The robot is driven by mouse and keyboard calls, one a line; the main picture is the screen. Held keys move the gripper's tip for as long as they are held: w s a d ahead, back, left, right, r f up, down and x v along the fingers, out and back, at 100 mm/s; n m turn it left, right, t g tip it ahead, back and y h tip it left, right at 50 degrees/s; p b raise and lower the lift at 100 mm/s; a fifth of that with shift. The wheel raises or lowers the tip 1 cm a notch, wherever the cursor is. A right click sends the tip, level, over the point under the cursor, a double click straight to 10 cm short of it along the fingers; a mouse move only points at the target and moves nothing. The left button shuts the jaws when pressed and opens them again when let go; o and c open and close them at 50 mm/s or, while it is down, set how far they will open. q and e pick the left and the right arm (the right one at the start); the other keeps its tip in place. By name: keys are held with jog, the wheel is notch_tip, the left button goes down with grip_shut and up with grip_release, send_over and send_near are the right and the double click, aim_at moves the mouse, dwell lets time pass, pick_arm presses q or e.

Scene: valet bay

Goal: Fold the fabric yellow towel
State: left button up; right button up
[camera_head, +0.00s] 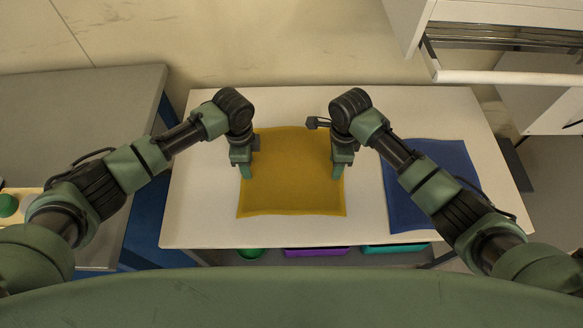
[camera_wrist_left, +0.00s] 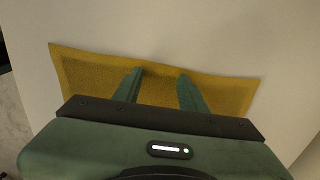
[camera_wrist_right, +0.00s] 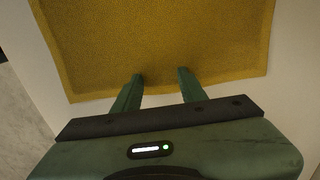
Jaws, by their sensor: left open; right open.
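The yellow towel (camera_head: 292,185) lies spread flat on the white table, roughly rectangular with slightly wavy edges. It also shows in the left wrist view (camera_wrist_left: 158,88) and the right wrist view (camera_wrist_right: 160,40). My left gripper (camera_head: 244,172) is open over the towel's left edge; its fingers (camera_wrist_left: 158,72) are apart with only towel beneath. My right gripper (camera_head: 337,172) is open over the towel's right edge; its fingers (camera_wrist_right: 161,73) are apart and empty near that edge. I cannot tell whether the fingertips touch the cloth.
A blue cloth (camera_head: 403,208) lies on the white table (camera_head: 200,225) at the right, partly under my right arm. A grey counter (camera_head: 60,115) stands at the left. An open drawer (camera_head: 500,76) juts out at the upper right. Purple (camera_head: 317,252) and teal (camera_head: 395,248) bins show below the table's front edge.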

pick_arm(q)
jog(key=shift+f, duration=0.1)
jog(key=shift+c, duration=0.4)
pick_arm(e)
jog(key=shift+f, duration=0.1)
jog(key=shift+c, duration=0.4)
pick_arm(q)
grip_shut()
pick_arm(e)
jog(key=shift+s, duration=0.1)
grip_shut()
